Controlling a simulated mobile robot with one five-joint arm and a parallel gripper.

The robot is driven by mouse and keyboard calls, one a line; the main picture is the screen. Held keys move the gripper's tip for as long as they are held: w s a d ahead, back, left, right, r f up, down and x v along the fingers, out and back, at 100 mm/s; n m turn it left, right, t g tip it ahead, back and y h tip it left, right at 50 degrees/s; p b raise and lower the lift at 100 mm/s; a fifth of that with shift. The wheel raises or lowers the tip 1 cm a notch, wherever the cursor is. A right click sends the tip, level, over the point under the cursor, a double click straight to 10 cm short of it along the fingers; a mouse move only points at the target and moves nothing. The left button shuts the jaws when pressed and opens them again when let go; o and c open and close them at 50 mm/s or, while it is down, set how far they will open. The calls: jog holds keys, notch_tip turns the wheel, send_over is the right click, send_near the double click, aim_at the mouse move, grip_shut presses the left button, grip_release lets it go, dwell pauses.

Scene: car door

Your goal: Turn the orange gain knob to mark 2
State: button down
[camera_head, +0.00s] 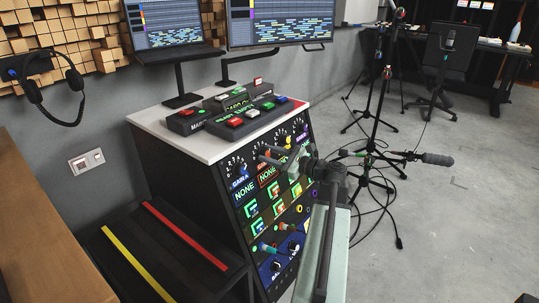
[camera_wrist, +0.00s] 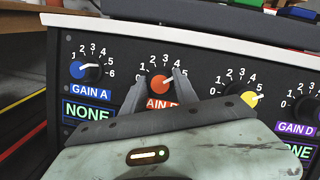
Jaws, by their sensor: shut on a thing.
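The orange gain knob (camera_wrist: 160,87) sits on the dark panel in the wrist view, with its white pointer line angled up and to the right, roughly toward the 4 side of its scale. My gripper (camera_wrist: 159,80) has one finger on each side of the knob and is shut on it.
The blue gain A knob (camera_wrist: 82,69) is left of my gripper, and a yellow knob (camera_wrist: 250,98) is close on its right. A white ledge (camera_wrist: 200,32) runs above the panel. A microphone stand (camera_head: 372,85) stands on the floor to the right.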

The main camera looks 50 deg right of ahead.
jog(key=n+p, duration=0.1)
jog(key=n, duration=0.1)
jog(key=n+g+y, duration=0.1)
jog(key=n, duration=0.2)
jog(key=shift+d+r+p, duration=0.15)
jog(key=shift+r+p, duration=0.05)
jog(key=shift+p, duration=0.2)
jog(key=n+g+y+p, duration=0.1)
jog(key=n, duration=0.1)
jog(key=n+p, duration=0.1)
jog(key=n, duration=0.2)
jog(key=shift+g+y+p, duration=0.3)
jog(key=shift+g+y, duration=0.1)
jog(key=n+g+p, duration=0.1)
jog(key=n+p, duration=0.1)
jog(key=n, duration=0.2)
jog(key=shift+r+n+p, duration=0.1)
jog(key=shift+n+p, duration=0.3)
jog(key=shift+n+g+h+p, duration=0.3)
jog(key=shift+n+g+p, duration=0.5)
jog(key=shift+n, duration=0.7)
jog(key=shift+f, duration=0.2)
jog(key=c, duration=0.9)
grip_release()
jog(key=shift+c, duration=0.2)
